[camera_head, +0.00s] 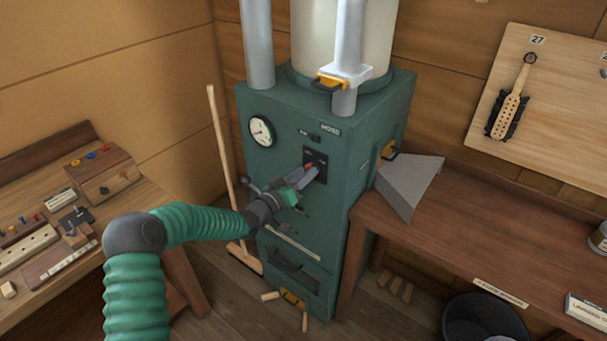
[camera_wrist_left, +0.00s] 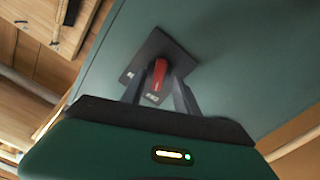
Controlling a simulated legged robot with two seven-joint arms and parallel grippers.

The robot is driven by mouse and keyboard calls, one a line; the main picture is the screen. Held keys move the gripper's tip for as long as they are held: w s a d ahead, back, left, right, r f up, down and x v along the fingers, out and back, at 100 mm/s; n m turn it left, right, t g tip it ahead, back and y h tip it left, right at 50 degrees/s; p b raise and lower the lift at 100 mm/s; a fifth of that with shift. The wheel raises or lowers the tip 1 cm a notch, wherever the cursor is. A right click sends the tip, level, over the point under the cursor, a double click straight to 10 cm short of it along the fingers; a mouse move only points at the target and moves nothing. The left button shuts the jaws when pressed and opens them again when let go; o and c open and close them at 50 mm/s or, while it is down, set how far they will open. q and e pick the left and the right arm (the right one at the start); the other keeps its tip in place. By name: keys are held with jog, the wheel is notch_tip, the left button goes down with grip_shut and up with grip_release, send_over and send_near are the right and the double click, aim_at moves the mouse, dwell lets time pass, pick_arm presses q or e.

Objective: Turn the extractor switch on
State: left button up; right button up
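The extractor is a tall green cabinet (camera_head: 343,150) with a round gauge, pipes and a pale drum on top. Its switch is a red lever (camera_head: 309,167) on a black plate (camera_head: 321,160) on the front face. In the left wrist view the red switch lever (camera_wrist_left: 158,75) stands on the dark plate (camera_wrist_left: 140,62). My left gripper (camera_head: 311,173) is at the switch, and its two fingers (camera_wrist_left: 158,88) lie on either side of the red lever. I cannot tell whether they touch it. My right gripper is not in view.
A broom (camera_head: 224,150) leans left of the cabinet. A workbench (camera_head: 85,215) with tools stands at left. Another bench (camera_head: 480,215) at right carries a grey metal hood (camera_head: 408,185). Wooden pieces (camera_head: 270,296) lie on the floor by the cabinet. A dark bucket (camera_head: 485,318) stands below the right bench.

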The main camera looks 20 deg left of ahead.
pick_arm(q)
jog(key=shift+d, duration=0.1)
grip_shut()
dwell(0.4)
jog(key=m+b, duration=0.3)
jog(key=m, duration=0.1)
jog(key=m+b, duration=0.8)
jog(key=shift+s+d+f, duration=0.1)
jog(key=shift+s+d, duration=0.05)
jog(key=shift+d, duration=0.15)
jog(key=shift+b, duration=0.3)
